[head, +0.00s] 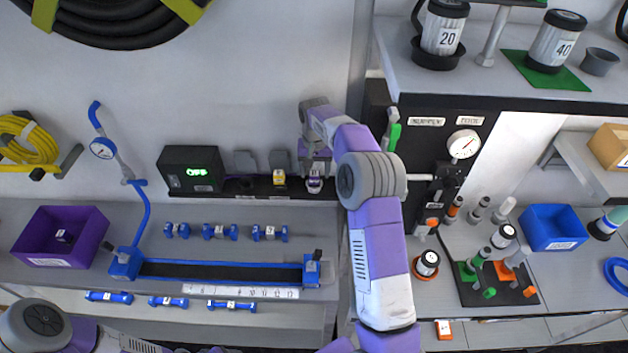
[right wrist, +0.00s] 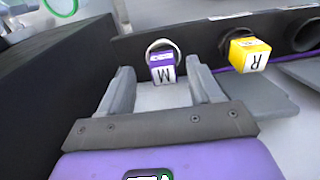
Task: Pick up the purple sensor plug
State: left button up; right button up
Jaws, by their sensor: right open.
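The purple sensor plug (head: 314,184) sits at the right end of the black strip low on the wall. My right gripper (head: 316,168) is open, close in front of the plug. In the right wrist view my right gripper (right wrist: 160,72) has one finger on each side of the plug, with gaps visible, so it is not gripped. Part of my left arm shows at the lower left, but its gripper does not.
A yellow plug (head: 279,178) sits beside it on the strip; it also shows in the right wrist view (right wrist: 248,54). A black box with a green display (head: 191,169) is left of them. A dark wall (right wrist: 60,85) stands close left of the gripper in the right wrist view.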

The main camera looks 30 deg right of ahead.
aim_at(314, 175)
jog(key=f, duration=0.3)
jog(key=shift+w+f, duration=0.15)
jog(key=shift+w, duration=0.25)
jog(key=shift+s, duration=0.2)
jog(key=shift+w, duration=0.15)
jog(key=c, duration=1.1)
